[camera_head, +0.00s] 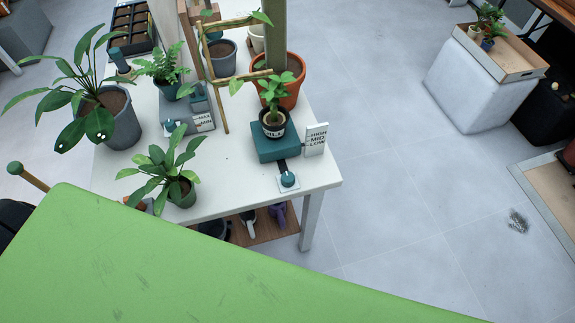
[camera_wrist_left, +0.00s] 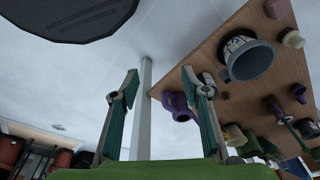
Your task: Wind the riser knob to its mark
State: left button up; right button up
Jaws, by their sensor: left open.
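The riser knob (camera_head: 288,180) is a small teal knob on a white plate at the front right corner of the white table (camera_head: 235,185). Behind it is the teal riser block (camera_head: 268,147), bearing a dark labelled pot (camera_head: 273,128) with a leafy plant. A white card (camera_head: 316,139) beside the block reads HIGH, MID, LOW; I cannot tell which level the knob is at. My left gripper (camera_wrist_left: 163,88) shows only in its wrist view, its teal fingers apart and nothing between them. The knob is not seen there. My right gripper is in neither view.
A second small knob (camera_head: 170,125) with a card (camera_head: 204,121) sits farther left. Several potted plants crowd the table, including a terracotta pot (camera_head: 290,85). Below is a wooden shelf (camera_wrist_left: 215,65) with a purple pot (camera_wrist_left: 177,106), near the table leg (camera_wrist_left: 143,110).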

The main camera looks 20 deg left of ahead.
pick_arm(q)
jog(key=w+d+r+p, duration=0.15)
jog(key=r+p, duration=0.25)
jog(key=r, duration=0.8)
jog(key=w+r+t+p, duration=0.1)
jog(key=w+r+p, duration=0.2)
jog(key=r, duration=1)
jog(key=w+d+r+p, duration=0.15)
jog(key=r+p, duration=0.25)
jog(key=r, duration=0.8)
jog(key=w+d+r+n+h, duration=0.1)
jog(key=w+d+r+h, duration=0.1)
jog(key=w+d+r, duration=0.4)
jog(key=n+g+y, duration=0.2)
jog(key=n+g, duration=0.1)
jog(key=n, duration=0.3)
send_near(287, 177)
notch_tip(287, 177, down, 9)
jog(key=p, duration=0.3)
jog(key=shift+d+f, duration=0.1)
jog(key=shift+d, duration=0.05)
jog(key=c, duration=1.1)
